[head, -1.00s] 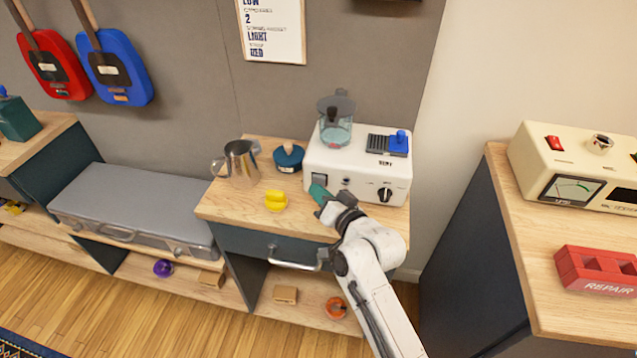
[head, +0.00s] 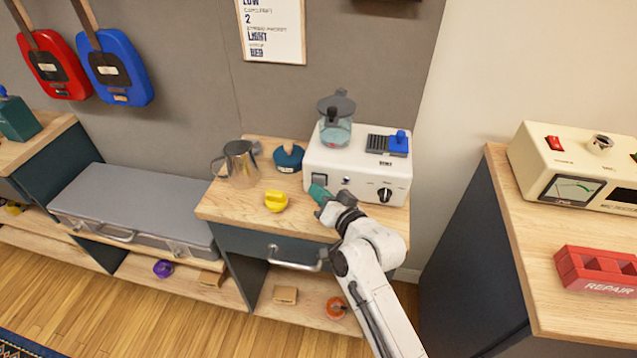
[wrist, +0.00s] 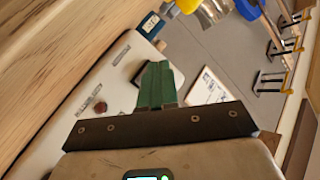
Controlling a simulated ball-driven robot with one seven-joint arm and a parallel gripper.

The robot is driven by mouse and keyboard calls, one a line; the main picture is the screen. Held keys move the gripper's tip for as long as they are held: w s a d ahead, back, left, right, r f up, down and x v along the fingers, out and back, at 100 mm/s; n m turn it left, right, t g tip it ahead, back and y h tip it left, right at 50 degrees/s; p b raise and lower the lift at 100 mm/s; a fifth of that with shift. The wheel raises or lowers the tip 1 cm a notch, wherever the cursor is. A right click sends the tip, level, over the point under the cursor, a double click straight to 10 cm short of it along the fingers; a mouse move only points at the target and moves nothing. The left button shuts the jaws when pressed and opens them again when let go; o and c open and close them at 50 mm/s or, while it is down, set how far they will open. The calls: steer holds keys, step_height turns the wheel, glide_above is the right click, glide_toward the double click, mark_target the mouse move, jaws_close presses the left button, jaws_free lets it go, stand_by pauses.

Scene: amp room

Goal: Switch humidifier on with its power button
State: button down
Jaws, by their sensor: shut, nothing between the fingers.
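The humidifier (head: 362,165) is a white box with a clear tank (head: 335,130) under a dark lid. Its front has a grey square button (head: 319,179) at the left, a small round control (head: 346,181) in the middle and a black knob (head: 385,194) at the right. My gripper (head: 317,191) is shut and empty, its green fingertips at the front just below the square button. I cannot tell whether they touch. In the wrist view the shut green fingers (wrist: 157,85) point at the white front (wrist: 112,75) and partly cover a dark square there.
A metal pitcher (head: 241,163), a yellow object (head: 276,201) and a dark blue round object (head: 289,158) stand left of the humidifier on the wooden top. A drawer handle (head: 297,262) juts out below. A cabinet (head: 470,250) stands at the right.

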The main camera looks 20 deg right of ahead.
steer(key=shift+w+d, duration=0.1)
stand_by(0.4)
steer(key=shift+w+d+b, duration=0.15)
steer(key=shift+w+b, duration=0.1)
steer(key=shift+b, duration=0.1)
steer(key=shift+s+r, duration=0.1)
steer(key=shift+s+a+p, duration=0.2)
steer(key=shift+s+p, duration=0.05)
steer(key=shift+p, duration=0.15)
steer(key=s+a+p, duration=0.2)
steer(key=p, duration=0.1)
steer(key=shift+s+r, duration=0.1)
steer(key=shift+s, duration=0.3)
steer(key=shift+s+a+p, duration=0.8)
steer(key=shift+s+p, duration=0.25)
steer(key=shift+p, duration=0.3)
steer(key=shift+f, duration=0.2)
